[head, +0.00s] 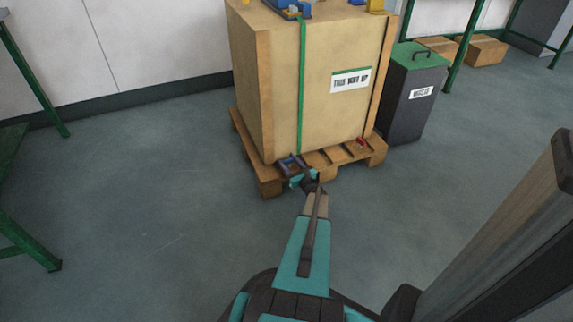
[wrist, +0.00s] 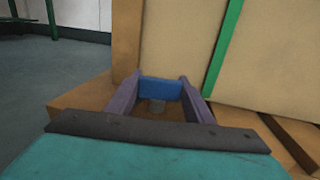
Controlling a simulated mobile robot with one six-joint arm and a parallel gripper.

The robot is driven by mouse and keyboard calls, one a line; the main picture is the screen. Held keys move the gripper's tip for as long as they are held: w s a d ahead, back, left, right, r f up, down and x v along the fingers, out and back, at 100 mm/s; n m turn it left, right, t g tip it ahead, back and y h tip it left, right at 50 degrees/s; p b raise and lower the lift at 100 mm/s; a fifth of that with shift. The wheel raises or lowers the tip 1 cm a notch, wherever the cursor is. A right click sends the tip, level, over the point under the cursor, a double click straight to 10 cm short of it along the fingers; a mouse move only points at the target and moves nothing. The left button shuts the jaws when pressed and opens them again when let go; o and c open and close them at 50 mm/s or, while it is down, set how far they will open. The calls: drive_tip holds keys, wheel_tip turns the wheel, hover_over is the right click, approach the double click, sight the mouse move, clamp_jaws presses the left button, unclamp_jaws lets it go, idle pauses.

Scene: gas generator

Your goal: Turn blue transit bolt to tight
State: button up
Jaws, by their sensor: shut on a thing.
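The blue transit bolt (wrist: 160,88) shows as a flat blue piece with a grey stub below it. It sits low at the front left corner of the wooden crate, on the pallet. My gripper (wrist: 160,84) has its two purple fingers on either side of the blue piece and is shut on it. In the head view my gripper (head: 292,165) reaches down to the pallet's front left part, where the fingers mostly hide the bolt. Whether the bolt is tight or loose cannot be told.
The tall wooden crate (head: 305,95) stands on a pallet (head: 266,184), with a green strap (head: 302,100) down its front. A red piece (head: 361,142) sits on the pallet at the right. A dark bin (head: 412,100) stands beside the crate.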

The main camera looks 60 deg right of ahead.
drive_tip(key=shift+a+m+g+h+b, duration=0.1)
drive_tip(key=shift+m+g+h+b, duration=0.8)
drive_tip(key=shift+h+b, duration=0.35)
drive_tip(key=o, duration=1.1)
drive_tip(key=shift+c, duration=0.2)
drive_tip(key=p+v, duration=0.4)
drive_tip(key=v, duration=0.9)
drive_tip(key=shift+s+a, duration=0.3)
